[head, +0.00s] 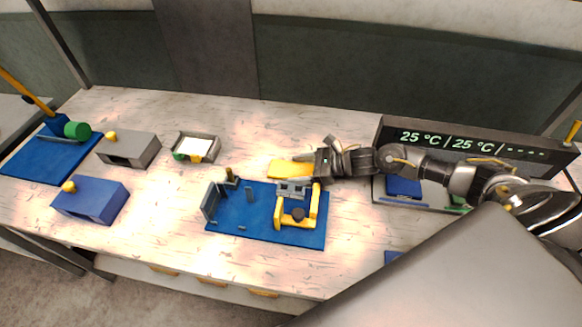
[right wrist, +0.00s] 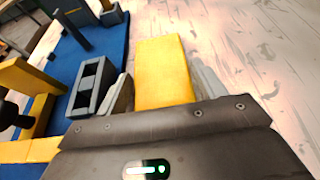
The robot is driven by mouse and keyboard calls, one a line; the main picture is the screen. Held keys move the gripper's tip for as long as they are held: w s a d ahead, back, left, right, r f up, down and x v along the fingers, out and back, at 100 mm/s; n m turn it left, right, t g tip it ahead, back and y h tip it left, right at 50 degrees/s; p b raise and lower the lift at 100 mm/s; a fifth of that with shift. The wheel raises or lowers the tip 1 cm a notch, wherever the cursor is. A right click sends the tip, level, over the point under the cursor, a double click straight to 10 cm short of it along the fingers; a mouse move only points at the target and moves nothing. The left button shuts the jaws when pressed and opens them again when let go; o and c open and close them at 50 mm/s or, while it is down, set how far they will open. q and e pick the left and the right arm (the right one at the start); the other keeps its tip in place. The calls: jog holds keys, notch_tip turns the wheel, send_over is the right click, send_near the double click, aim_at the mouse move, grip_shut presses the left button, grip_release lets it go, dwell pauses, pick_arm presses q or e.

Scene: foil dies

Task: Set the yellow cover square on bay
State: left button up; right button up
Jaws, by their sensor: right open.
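The yellow cover (head: 287,169), a flat oblong piece, lies at the back edge of the blue board (head: 222,222). It also shows in the right wrist view (right wrist: 161,62), running away between the fingers. My right gripper (head: 304,167) reaches in from the right and is open, with one finger on each side of the cover. Gaps to the fingers are hard to judge. A grey block with two openings (right wrist: 93,84) stands on the board beside the left finger; it also shows in the head view (head: 293,187). I cannot tell which part is the bay. My left gripper is out of view.
A yellow frame with a dark knob (head: 297,215) and grey uprights (head: 209,203) stand on the board. Grey (head: 130,148) and blue (head: 91,200) boxes and a small tray (head: 212,140) are to the left. A display unit (head: 465,142) stands behind my right arm.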

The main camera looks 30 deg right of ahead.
jog(key=shift+a+f, duration=0.1)
jog(key=shift+w, duration=0.1)
jog(key=c, duration=0.7)
jog(key=shift+r+b, duration=0.4)
jog(key=shift+b, duration=0.05)
jog(key=shift+r+b, duration=0.85)
jog(key=shift+r, duration=0.1)
jog(key=shift+s+a+r+b, duration=0.65)
jog(key=shift+s+a+r, duration=0.4)
jog(key=shift+s+r, duration=0.9)
jog(key=shift+s+a+r+b, duration=0.65)
jog(key=shift+s+a+r, duration=0.65)
jog(key=shift+s, duration=0.9)
jog(key=shift+s+a+r+b, duration=0.65)
jog(key=shift+s+a+r, duration=0.15)
jog(key=shift+s+r, duration=1.25)
